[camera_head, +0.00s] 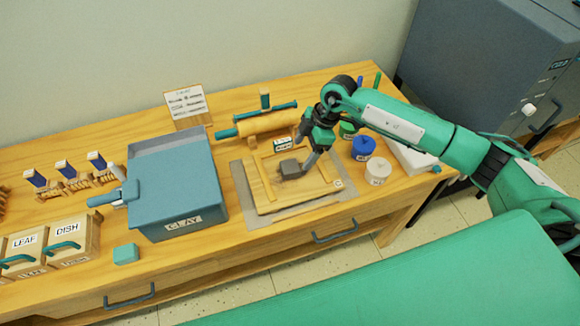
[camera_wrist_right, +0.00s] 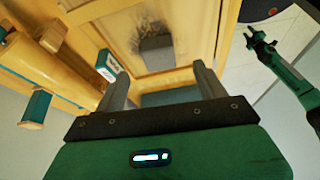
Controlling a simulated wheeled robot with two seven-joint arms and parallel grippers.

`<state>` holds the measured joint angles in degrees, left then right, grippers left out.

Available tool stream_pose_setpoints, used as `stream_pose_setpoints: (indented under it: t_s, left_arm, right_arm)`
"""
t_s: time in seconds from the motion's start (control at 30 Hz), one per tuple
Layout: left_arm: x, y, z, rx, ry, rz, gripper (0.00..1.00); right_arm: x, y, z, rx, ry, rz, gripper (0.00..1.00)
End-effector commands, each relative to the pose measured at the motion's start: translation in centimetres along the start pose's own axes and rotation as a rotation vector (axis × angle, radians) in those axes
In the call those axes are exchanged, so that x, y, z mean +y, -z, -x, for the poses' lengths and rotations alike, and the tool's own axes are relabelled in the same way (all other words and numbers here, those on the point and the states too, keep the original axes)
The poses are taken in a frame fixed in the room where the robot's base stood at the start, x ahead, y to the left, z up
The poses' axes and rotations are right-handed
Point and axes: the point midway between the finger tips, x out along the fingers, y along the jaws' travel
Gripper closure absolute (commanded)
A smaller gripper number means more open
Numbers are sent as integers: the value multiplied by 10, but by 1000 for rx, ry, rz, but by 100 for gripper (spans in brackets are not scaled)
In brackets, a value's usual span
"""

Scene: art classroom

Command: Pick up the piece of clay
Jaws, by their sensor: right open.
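The piece of clay (camera_head: 291,168) is a small dark grey block on a wooden board (camera_head: 268,205) at mid-table. In the right wrist view the clay (camera_wrist_right: 157,48) lies ahead of the fingertips, with a dark smudge around its far side. My right gripper (camera_head: 308,160) is just right of the clay in the head view, over the board. Its fingers (camera_wrist_right: 160,78) are spread apart and empty. A green arm with a dark gripper (camera_wrist_right: 256,38), which looks like my left one, shows small at the right wrist view's upper right; its jaws are unclear.
A blue-grey bin labelled CLAY (camera_head: 180,225) stands left of the board. A rolling pin (camera_head: 265,122) lies behind it. A blue jar (camera_head: 363,147) and a white jar (camera_head: 378,171) stand to the right. A small teal block (camera_head: 126,254) sits near the front edge.

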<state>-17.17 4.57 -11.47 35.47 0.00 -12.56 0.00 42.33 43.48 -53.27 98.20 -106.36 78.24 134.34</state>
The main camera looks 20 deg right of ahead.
Motion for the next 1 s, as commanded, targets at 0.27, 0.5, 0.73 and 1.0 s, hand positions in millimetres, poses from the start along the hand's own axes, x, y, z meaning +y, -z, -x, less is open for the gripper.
stream_pose_setpoints:
  t_s: [0.27,0.5,0.73,1.0]
  left_arm:
    - [0,1,6,0,0,0,64]
    - [0,3,22,0,-1,0,64]
    - [0,3,24,1,-1,0,64]
    - [0,3,23,1,-1,0,64]
  right_arm:
    - [0,1,-26,1,1,-1,27]
    - [2,8,-58,2,3,0,27]
    - [3,6,-77,2,0,0,27]
    - [3,6,-77,2,0,0,45]
